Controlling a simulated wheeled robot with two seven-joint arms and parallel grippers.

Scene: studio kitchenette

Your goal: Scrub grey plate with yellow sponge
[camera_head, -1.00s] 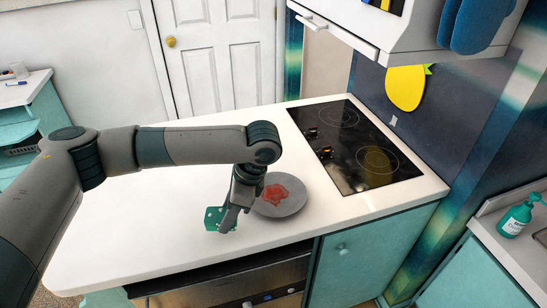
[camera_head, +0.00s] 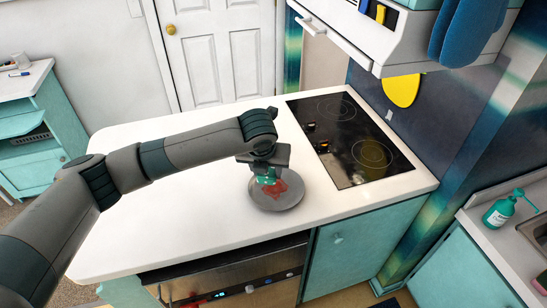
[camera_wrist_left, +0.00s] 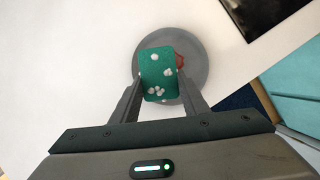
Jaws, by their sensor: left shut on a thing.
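The grey plate (camera_head: 290,204) lies on the white counter, left of the cooktop, with a red stain (camera_head: 281,188) on it. The plate also shows in the left wrist view (camera_wrist_left: 197,50), with the stain (camera_wrist_left: 180,62) partly hidden behind the sponge. My left gripper (camera_head: 265,176) is over the plate and shut on a sponge, which looks green with white spots (camera_wrist_left: 158,68), not yellow. The sponge also shows in the head view (camera_head: 266,181), at the stain's left edge. I cannot tell whether it touches the plate. My right gripper is not in view.
The black cooktop (camera_head: 350,140) is set in the counter to the plate's right. The white counter (camera_head: 150,215) is clear on the left. A range hood (camera_head: 375,30) hangs above the cooktop. A green soap bottle (camera_head: 500,212) stands at the far right.

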